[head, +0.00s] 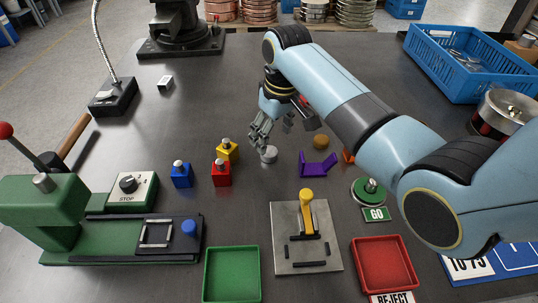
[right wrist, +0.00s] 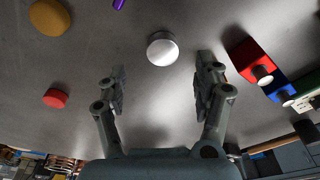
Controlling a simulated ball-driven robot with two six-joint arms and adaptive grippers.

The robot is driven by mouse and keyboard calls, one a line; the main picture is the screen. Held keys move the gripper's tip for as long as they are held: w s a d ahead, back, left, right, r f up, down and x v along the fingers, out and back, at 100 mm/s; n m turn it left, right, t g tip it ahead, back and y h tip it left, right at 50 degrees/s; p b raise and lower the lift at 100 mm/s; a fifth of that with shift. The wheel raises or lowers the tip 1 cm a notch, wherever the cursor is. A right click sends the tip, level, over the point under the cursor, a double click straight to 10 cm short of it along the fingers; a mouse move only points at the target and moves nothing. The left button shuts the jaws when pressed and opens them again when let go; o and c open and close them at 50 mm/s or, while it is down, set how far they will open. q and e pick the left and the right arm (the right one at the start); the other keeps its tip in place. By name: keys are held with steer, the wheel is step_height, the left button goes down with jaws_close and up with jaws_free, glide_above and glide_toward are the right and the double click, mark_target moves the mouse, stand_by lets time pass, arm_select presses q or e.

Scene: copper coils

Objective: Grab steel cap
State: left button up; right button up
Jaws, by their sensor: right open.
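The steel cap (head: 268,154) is a small silvery disc lying on the dark table near the middle in the head view. In the right wrist view the steel cap (right wrist: 162,50) lies ahead of the fingertips, roughly between their lines. My right gripper (head: 274,131) is just behind and above the cap, pointing down, and does not touch it. In the right wrist view my right gripper (right wrist: 160,78) has its two fingers spread apart with nothing between them. My left gripper is not in view.
Yellow (head: 228,151), red (head: 221,173) and blue (head: 181,175) blocks with knobs stand left of the cap. An orange-brown disc (head: 321,142) and a purple bracket (head: 318,164) lie to its right. A toggle clamp plate (head: 306,240), green tray (head: 231,275) and red tray (head: 385,265) are nearer.

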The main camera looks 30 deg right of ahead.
mark_target(269, 151)
steer(key=f, duration=0.5)
steer(key=shift+w+a+f, duration=0.25)
steer(key=shift+w+a, duration=0.05)
steer(key=shift+w, duration=0.05)
steer(key=c, duration=1.2)
steer(key=shift+r, duration=0.15)
